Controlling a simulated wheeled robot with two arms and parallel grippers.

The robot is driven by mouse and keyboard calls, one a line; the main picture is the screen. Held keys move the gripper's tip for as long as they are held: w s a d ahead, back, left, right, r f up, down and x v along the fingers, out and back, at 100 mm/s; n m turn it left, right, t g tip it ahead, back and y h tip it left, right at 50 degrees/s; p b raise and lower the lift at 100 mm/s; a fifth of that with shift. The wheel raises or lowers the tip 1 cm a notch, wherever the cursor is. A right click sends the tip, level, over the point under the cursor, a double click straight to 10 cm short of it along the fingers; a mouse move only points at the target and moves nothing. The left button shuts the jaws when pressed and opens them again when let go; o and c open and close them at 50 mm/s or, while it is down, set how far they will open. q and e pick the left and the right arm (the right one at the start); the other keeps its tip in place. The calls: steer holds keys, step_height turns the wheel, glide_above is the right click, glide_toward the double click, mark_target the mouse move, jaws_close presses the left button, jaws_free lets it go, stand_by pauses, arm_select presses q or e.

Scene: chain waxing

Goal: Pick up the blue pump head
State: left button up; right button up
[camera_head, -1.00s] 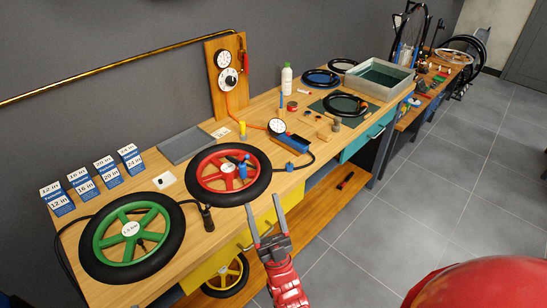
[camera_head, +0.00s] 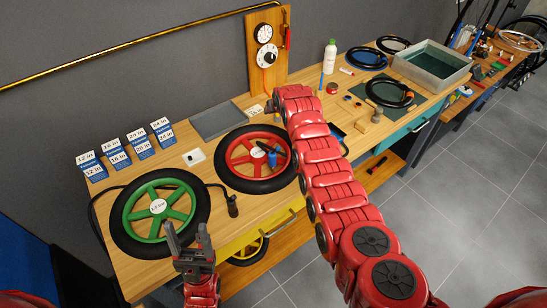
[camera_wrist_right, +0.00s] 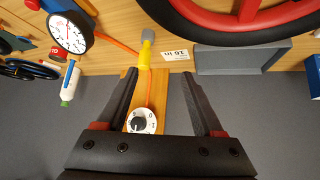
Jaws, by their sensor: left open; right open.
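A blue fitting (camera_head: 272,158) stands on the red wheel (camera_head: 228,172). My left gripper (camera_head: 190,235) is open and empty, in front of the green wheel (camera_head: 125,232).
A dial gauge (camera_wrist_right: 70,32) is left in the right wrist view. A black pump head (camera_head: 233,207) lies between the wheels. Size cards (camera_head: 118,160), a grey tray (camera_head: 215,121) and a wall-side gauge board (camera_head: 281,60) stand behind. A metal basin (camera_head: 432,68) is at far right.

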steer(key=s+a+r+g, duration=0.2)
steer(key=s+r+g, duration=0.25)
steer(key=s, duration=0.25)
step_height(320, 180, up, 7)
steer(key=n+g+h, duration=0.1)
steer(key=g+h, duration=0.1)
steer(key=g, duration=0.2)
glide_above(272, 152)
steer(key=f+b, duration=0.7)
steer(key=shift+w+d+f, duration=0.25)
steer(key=shift+w+d, duration=0.05)
steer(key=shift+w+f, duration=0.1)
steer(key=shift+f, duration=1.15)
steer(key=shift+a+f+p, duration=0.1)
steer(key=shift+f+p, duration=0.45)
steer(key=shift+f, duration=0.4)
steer(key=shift+f+p, duration=0.35)
steer(key=shift+p, duration=0.15)
step_height(272, 152, down, 4)
steer(key=shift+a+f+p, duration=0.15)
steer(key=shift+f+p, duration=0.1)
steer(key=shift+p, duration=0.85)
steer(key=shift+f, duration=0.1)
jaws_close()
